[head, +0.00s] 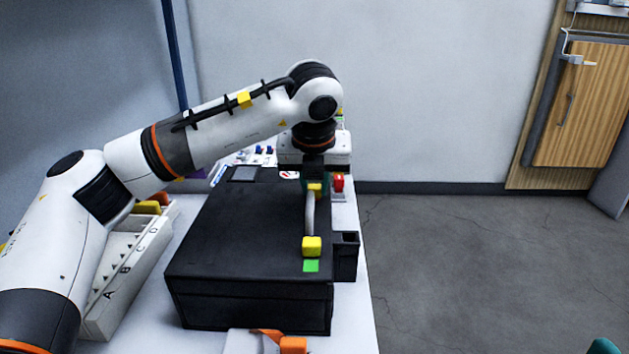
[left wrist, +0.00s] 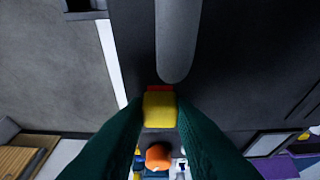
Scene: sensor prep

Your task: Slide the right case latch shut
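The black case (head: 235,235) lies closed on the white table, with a grey curved handle (head: 310,214) along its right side. A yellow latch (head: 312,246) sits at the handle's near end, with a green mark beside it. A second yellow latch sits at the far end; in the left wrist view this latch (left wrist: 160,109) has a red strip showing on its handle side. My left gripper (head: 315,187) points down at this far latch. Its dark green fingers (left wrist: 160,112) flank the latch closely and appear shut on it.
A small open black bin (head: 346,258) stands against the case's right side. A red knob (head: 338,183) is close to the gripper. A lettered white rack (head: 125,275) stands left of the case, and a white and orange item (head: 291,344) lies in front.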

